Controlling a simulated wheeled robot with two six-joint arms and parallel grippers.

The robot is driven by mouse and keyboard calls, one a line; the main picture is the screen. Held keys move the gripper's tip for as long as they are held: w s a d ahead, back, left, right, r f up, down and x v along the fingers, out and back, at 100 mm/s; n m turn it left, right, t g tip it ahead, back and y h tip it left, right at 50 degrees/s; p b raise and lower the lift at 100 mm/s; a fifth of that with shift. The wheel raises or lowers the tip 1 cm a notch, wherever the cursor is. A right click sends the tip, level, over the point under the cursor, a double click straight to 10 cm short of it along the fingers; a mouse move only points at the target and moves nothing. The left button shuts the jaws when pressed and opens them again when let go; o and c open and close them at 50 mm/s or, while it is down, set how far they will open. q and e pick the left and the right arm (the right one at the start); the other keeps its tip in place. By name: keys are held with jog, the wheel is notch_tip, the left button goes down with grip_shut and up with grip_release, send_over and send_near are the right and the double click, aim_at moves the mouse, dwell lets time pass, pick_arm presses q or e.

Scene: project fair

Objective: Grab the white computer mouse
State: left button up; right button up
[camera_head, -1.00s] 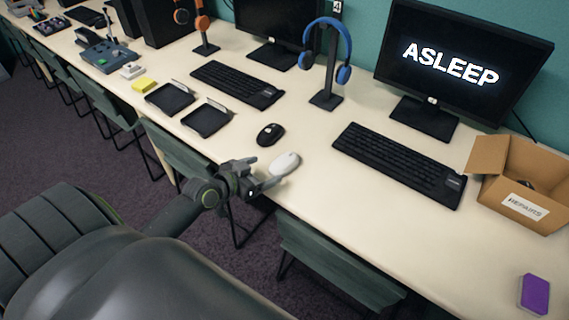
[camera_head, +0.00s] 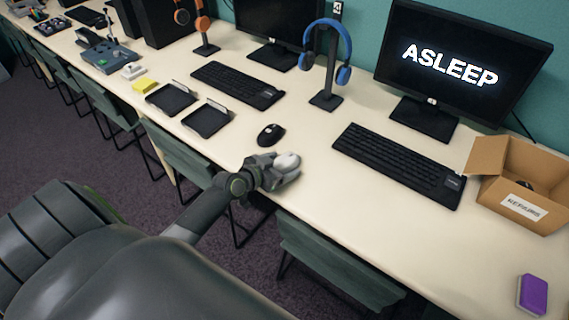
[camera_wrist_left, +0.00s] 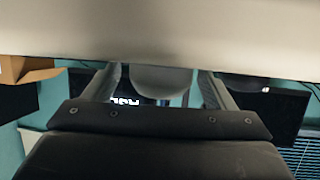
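The white computer mouse (camera_head: 287,160) lies near the front edge of the table (camera_head: 330,215). My left gripper (camera_head: 283,169) is at the mouse, with a finger on either side of it. In the left wrist view the mouse (camera_wrist_left: 161,79) sits between the two fingers, with a narrow gap at the left finger and almost none at the right. The gripper looks open around the mouse, and its lower side is partly hidden by the fingers. My right gripper is not in view.
A black mouse (camera_head: 271,134) lies just behind my left gripper. A black keyboard (camera_head: 398,163) is to the right, near a cardboard box (camera_head: 522,205). Two black trays (camera_head: 206,119) are to the left. Chairs (camera_head: 335,265) stand under the front edge.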

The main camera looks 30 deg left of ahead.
pick_arm(q)
jog(key=c, duration=0.9)
jog(key=shift+c, duration=0.3)
jog(key=shift+r, duration=0.1)
